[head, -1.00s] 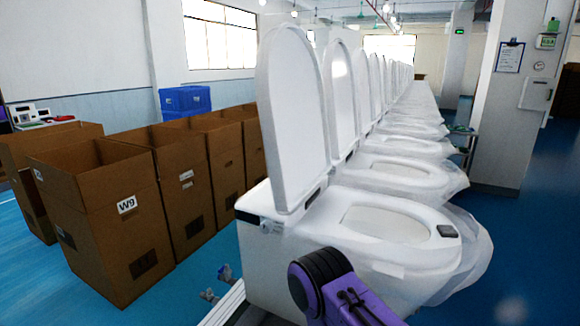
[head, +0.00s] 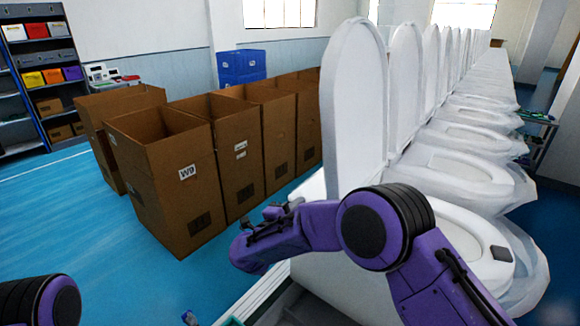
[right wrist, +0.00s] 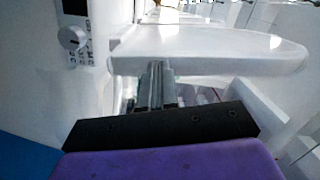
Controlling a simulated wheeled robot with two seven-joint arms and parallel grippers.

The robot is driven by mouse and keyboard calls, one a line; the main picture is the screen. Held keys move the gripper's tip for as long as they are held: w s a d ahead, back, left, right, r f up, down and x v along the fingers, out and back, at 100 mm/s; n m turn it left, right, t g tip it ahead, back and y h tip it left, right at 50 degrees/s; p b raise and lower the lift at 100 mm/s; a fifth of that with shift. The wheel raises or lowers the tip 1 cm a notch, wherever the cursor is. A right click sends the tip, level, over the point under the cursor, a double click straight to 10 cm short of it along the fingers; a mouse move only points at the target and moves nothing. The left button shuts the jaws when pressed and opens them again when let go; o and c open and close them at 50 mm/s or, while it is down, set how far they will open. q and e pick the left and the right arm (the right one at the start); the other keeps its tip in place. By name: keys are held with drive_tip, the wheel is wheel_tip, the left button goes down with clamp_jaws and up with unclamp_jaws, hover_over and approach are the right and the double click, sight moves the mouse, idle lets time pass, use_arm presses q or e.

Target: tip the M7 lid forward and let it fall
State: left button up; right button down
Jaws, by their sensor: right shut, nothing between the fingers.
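The nearest toilet's white lid (head: 355,100) stands upright at the back of its seat (head: 470,245) in the head view. No M7 mark is readable. My right arm crosses in front of this toilet, with the right gripper (head: 274,216) left of the lid and lower than most of it. In the right wrist view the right gripper (right wrist: 157,72) is shut and empty. Its tips are close to the edge of a white slab (right wrist: 215,48), seemingly the lid; contact cannot be told. My left gripper is out of view; only a piece of my left arm shows.
A row of similar toilets with raised lids (head: 405,85) runs back behind the nearest one. Open cardboard boxes (head: 165,185) stand on the left, with blue crates (head: 241,66) behind. Blue floor (head: 80,220) lies clear at left. A control knob (right wrist: 72,38) shows in the wrist view.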

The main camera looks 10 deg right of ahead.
sight(325, 160)
wheel_tip(325, 160, up, 7)
drive_tip(key=a+m+g+h, duration=0.1)
drive_tip(key=a+m+g, duration=0.1)
drive_tip(key=m, duration=0.1)
use_arm(q)
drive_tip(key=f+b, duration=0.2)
drive_tip(key=b, duration=0.1)
use_arm(e)
drive_tip(key=x, duration=1.6)
drive_tip(key=shift+w+r, duration=0.35)
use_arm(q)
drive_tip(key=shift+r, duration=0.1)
use_arm(e)
drive_tip(key=shift+s+d, duration=0.1)
drive_tip(key=shift+d, duration=0.05)
